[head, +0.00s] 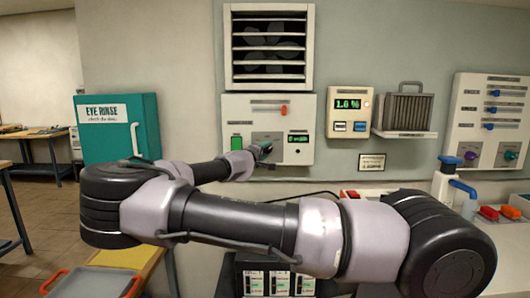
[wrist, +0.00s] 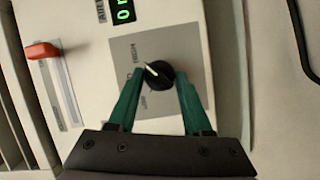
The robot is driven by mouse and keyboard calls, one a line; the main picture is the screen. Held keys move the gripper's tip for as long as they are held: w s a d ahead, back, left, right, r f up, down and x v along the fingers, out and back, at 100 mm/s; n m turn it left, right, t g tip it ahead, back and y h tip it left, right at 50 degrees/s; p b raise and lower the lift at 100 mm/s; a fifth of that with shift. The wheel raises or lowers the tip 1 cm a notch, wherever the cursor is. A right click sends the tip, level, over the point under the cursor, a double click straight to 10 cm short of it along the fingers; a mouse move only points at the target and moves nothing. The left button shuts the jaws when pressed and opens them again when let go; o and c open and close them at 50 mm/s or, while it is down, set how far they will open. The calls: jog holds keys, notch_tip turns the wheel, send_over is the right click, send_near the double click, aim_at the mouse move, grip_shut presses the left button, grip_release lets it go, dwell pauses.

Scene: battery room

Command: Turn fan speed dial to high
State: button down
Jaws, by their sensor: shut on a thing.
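The fan speed dial (wrist: 160,76) is a small black knob with a white pointer on a grey plate (wrist: 125,45) in the wrist view. The plate bears the words HIGH and LOW, turned sideways. The white pointer aims up and left in the picture, between the two words. My gripper (wrist: 158,78) has its green fingers on either side of the knob, shut on it. In the head view my gripper (head: 262,151) is at the cream control panel (head: 304,123) below the louvred fan vent (head: 268,45); the dial is hidden there.
A red slider (wrist: 42,50) and a lit green display (wrist: 122,12) sit on the same panel. A meter box (head: 350,110), a finned unit (head: 404,106) and another panel (head: 490,110) are to the right. A teal eye-rinse cabinet (head: 148,125) is at left.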

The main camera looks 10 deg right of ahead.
jog(key=shift+d, duration=0.1)
dwell(0.5)
jog(key=shift+c, duration=1.6)
grip_release()
jog(key=v, duration=1)
jog(key=shift+s+a, duration=0.2)
jog(key=shift+s, duration=0.15)
